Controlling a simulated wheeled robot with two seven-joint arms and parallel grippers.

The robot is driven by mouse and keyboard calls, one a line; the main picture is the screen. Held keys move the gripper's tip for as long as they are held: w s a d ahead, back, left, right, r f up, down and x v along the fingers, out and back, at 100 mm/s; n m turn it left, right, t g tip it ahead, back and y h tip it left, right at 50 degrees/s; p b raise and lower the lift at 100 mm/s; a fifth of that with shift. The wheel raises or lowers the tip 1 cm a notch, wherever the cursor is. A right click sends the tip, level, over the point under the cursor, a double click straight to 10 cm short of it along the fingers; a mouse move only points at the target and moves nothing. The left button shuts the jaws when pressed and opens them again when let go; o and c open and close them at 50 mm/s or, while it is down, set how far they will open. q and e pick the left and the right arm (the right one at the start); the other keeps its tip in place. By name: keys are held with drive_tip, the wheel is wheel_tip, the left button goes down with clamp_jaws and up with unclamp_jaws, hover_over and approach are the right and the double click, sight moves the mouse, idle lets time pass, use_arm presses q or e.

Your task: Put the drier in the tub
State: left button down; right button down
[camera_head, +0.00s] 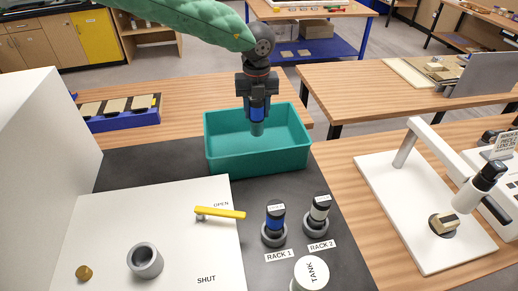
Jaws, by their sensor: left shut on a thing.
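The teal tub (262,160) stands at the back of the dark mat, open at the top. My left gripper (257,103) points down over the tub and is shut on a blue cylinder with a grey-green lower end (257,128), which looks like the drier. The cylinder hangs upright with its lower end within the tub's outline, and I cannot tell how far it is above the tub floor. The gripper fingers cover part of it. My right gripper is not in view.
A blue-banded cartridge (275,217) stands at RACK 1 and a white-banded one (319,209) at RACK 2. A white tank (310,273) is in front. A white panel carries a yellow lever (220,212) near OPEN. A white stand (425,200) is at right.

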sight(256, 136)
use_arm(q)
drive_tip(key=shift+s+a+f, duration=0.1)
drive_tip(key=shift+a, duration=0.05)
wheel_tip(256, 136, down, 6)
drive_tip(key=shift+r, duration=0.1)
drive_tip(key=shift+f, duration=0.35)
wheel_tip(256, 136, down, 3)
drive_tip(key=shift+f, duration=0.15)
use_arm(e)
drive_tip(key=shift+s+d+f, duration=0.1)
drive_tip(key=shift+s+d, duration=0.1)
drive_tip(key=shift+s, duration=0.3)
